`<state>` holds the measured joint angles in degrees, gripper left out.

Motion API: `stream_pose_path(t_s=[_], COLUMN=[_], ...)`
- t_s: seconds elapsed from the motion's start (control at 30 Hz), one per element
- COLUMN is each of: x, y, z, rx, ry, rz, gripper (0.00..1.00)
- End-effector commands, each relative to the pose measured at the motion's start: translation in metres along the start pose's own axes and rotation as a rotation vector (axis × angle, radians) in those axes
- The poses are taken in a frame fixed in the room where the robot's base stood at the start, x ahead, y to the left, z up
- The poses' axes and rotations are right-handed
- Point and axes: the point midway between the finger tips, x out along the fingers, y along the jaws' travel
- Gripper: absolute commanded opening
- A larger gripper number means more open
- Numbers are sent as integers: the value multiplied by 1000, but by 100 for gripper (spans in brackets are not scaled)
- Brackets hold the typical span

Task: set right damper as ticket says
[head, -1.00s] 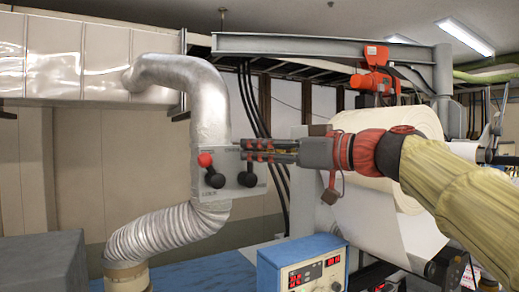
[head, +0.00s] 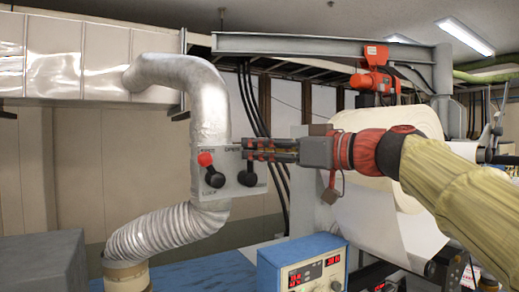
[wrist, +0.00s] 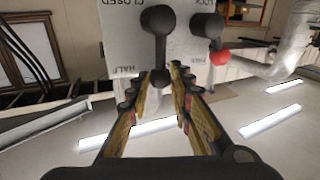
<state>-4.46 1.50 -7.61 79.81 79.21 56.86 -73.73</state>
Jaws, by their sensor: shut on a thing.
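The right damper lever is black, with a round hub (head: 247,179) at the lower right of the grey plate (head: 228,186) on the silver duct. Its arm points up in the head view; in the wrist view, turned over, the lever (wrist: 158,45) points down. My gripper (head: 246,150) reaches in from the right and is shut on the lever's end; the fingertips (wrist: 160,76) hide part of it. Labels CLOSED and HALF show beside the lever in the wrist view, OPEN in the head view. No ticket is readable.
A second black lever with a red knob (head: 205,159) stands close on the left, its knob by FREE, with LOCK below. The bent duct (head: 160,232) runs below. A blue control box (head: 303,266) and a white web roll (head: 395,122) are at right.

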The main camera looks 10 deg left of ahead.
Motion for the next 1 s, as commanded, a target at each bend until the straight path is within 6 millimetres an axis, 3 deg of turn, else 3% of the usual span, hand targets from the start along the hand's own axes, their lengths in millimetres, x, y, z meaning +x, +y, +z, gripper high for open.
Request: stream_pose_path(t_s=[0.37, 1.0], x=[-5, -18], y=[10, 39], z=[9, 36], rx=[148, 698], ry=[66, 293], rz=[5, 17], gripper=[0, 0])
